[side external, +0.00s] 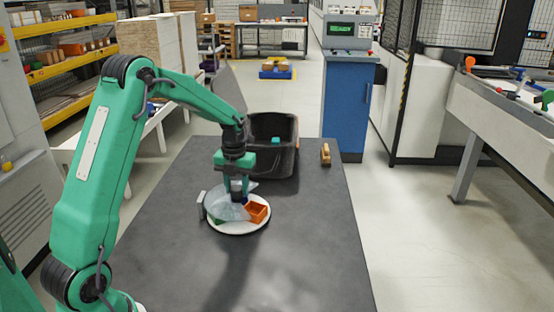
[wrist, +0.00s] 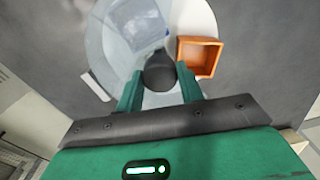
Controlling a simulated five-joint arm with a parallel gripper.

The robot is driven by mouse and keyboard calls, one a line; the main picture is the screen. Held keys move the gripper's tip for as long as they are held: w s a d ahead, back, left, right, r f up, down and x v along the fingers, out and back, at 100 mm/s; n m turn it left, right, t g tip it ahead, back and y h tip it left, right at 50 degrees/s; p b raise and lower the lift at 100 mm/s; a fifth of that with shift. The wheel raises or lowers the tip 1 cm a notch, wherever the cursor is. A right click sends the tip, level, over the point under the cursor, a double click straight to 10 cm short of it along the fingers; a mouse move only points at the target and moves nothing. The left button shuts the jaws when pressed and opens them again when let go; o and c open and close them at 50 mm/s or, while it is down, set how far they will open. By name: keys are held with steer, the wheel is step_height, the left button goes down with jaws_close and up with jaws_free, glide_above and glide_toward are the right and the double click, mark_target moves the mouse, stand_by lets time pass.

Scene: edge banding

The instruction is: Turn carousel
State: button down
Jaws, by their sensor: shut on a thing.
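The carousel is a round white turntable (side external: 238,230) on the dark table, also visible in the wrist view (wrist: 197,16). A clear cover (side external: 227,210) spans part of it. An orange open bin (side external: 259,212) sits uncovered at its right side and shows in the wrist view (wrist: 198,57). A bluish bin (wrist: 146,28) shows through the cover, and a green patch (side external: 217,217) shows at the left. My gripper (side external: 236,197) points down over the carousel's middle. In the wrist view its green fingers (wrist: 160,80) are shut on a dark round knob (wrist: 160,69).
A small grey upright piece (side external: 202,205) stands at the carousel's left edge. A black tub (side external: 290,163) with a teal item (side external: 275,141) is behind it. A wooden-looking block (side external: 325,155) lies at the back right. The front and right of the table (side external: 315,240) are clear.

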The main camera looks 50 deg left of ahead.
steer(key=c, duration=0.9)
jaws_free()
steer(key=shift+r, duration=0.1)
steer(key=shift+r, duration=3.9)
